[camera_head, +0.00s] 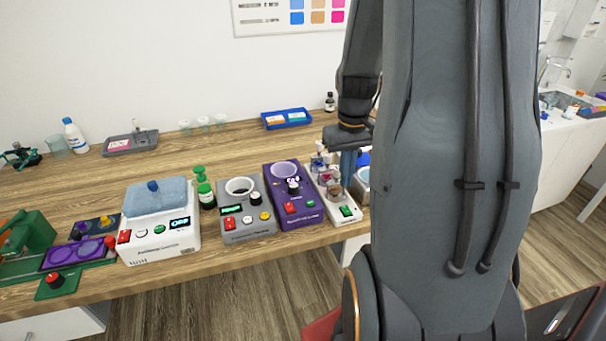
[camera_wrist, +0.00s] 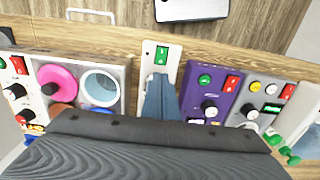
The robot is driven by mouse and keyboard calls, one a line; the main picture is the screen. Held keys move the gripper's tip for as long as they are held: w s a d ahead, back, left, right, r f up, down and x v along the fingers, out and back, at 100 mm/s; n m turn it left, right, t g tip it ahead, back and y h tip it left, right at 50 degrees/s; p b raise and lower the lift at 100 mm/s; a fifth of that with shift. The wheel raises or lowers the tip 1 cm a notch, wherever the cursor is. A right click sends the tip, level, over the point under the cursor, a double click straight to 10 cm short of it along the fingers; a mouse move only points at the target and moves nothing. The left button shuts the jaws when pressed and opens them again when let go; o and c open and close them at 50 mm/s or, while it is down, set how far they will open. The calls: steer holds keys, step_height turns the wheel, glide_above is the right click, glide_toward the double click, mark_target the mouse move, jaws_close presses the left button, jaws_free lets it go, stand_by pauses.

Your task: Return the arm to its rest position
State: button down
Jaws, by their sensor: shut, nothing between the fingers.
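My arm (camera_head: 455,150) fills the right half of the head view and hides what is behind it. My gripper (camera_head: 347,183) points down over the narrow white device with small vials (camera_head: 347,213). Its blue fingers are together with nothing between them. In the wrist view the shut fingers (camera_wrist: 160,80) lie in front of the same white device (camera_wrist: 165,52), below its green switch. I cannot tell whether the fingertips touch it.
A purple device (camera_head: 290,208), a grey device (camera_head: 245,220) and a white bath (camera_head: 158,245) stand left of my gripper. A blue tray (camera_head: 286,125) and a dark bottle (camera_head: 330,102) stand behind. Bare wooden tabletop (camera_head: 225,155) lies between. A pink-topped device (camera_wrist: 60,80) is close by.

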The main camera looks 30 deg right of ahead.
steer(key=shift+n+t, duration=0.3)
steer(key=shift+n, duration=0.3)
steer(key=a+b, duration=0.1)
steer(key=a, duration=0.2)
steer(key=w+a+b, duration=0.1)
steer(key=a, duration=0.3)
steer(key=a+f+b, duration=0.1)
steer(key=a, duration=0.3)
steer(key=shift+w+a, duration=0.15)
steer(key=shift+a, duration=0.1)
steer(key=s+a+f+b, duration=0.1)
steer(key=s+a, duration=0.1)
steer(key=a, duration=0.4)
steer(key=s+a+n+b, duration=0.1)
steer(key=s+a+b, duration=0.1)
steer(key=a, duration=0.4)
steer(key=shift+a+f+t, duration=0.35)
steer(key=shift+a+t, duration=0.05)
